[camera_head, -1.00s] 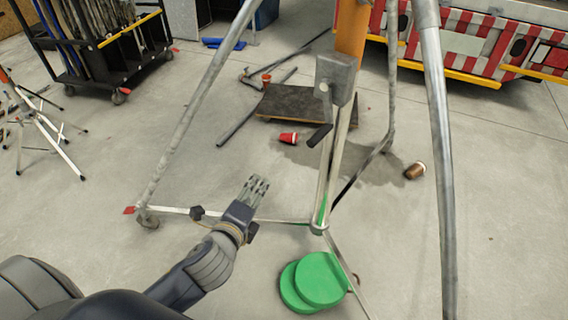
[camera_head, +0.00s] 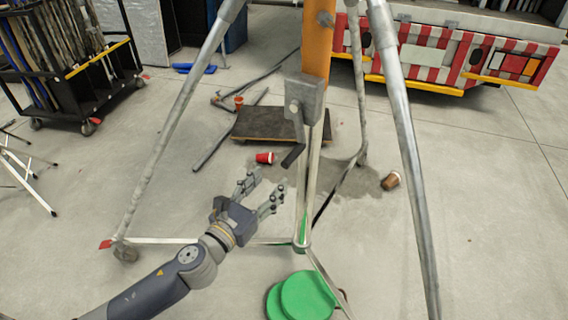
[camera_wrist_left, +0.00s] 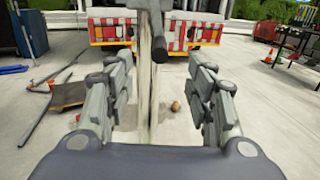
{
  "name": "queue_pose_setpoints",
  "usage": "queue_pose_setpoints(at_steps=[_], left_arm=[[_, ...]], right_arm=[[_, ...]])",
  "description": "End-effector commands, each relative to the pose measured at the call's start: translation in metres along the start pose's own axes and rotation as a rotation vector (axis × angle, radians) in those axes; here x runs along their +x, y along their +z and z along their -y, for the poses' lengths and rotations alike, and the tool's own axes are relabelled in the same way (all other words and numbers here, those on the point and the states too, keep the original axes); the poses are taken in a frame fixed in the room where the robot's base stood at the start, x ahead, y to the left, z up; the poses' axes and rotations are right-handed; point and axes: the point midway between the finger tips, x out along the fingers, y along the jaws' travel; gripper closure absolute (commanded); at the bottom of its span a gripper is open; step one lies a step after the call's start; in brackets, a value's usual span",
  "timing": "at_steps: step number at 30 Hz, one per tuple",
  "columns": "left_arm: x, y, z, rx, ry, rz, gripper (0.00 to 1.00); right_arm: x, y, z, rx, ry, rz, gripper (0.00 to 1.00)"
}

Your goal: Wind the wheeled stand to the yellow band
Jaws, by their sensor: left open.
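The wheeled stand has grey tubular legs (camera_head: 408,150) and an orange centre mast (camera_head: 317,45). A grey winch box (camera_head: 305,98) with a black crank handle (camera_head: 293,156) is fixed on the mast. No yellow band on the stand can be made out. My left gripper (camera_head: 262,190) is open and empty, left of and a little below the crank handle, apart from it. In the left wrist view its two fingers (camera_wrist_left: 160,105) are spread, with the handle (camera_wrist_left: 159,48) ahead between them, near the top. My right gripper is not in view.
Green discs (camera_head: 305,297) lie by the stand's base. A dark board (camera_head: 268,124), a red cup (camera_head: 265,158) and a brown cup (camera_head: 391,180) lie on the floor. A black cart (camera_head: 75,65) stands at left, a red-white striped truck (camera_head: 450,60) behind.

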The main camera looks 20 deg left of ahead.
Motion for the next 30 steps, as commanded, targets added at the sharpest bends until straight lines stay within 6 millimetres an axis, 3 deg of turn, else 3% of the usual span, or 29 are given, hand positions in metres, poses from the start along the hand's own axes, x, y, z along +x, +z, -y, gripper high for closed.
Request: queue_pose_setpoints(at_steps=[18,30], left_arm=[[0.092,0.002,0.000,-0.004,0.001,0.000,0.50],[0.116,0.000,0.000,-0.004,0.001,-0.001,0.50]], right_arm=[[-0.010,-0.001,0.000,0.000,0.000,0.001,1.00],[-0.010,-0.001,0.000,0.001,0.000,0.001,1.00]])
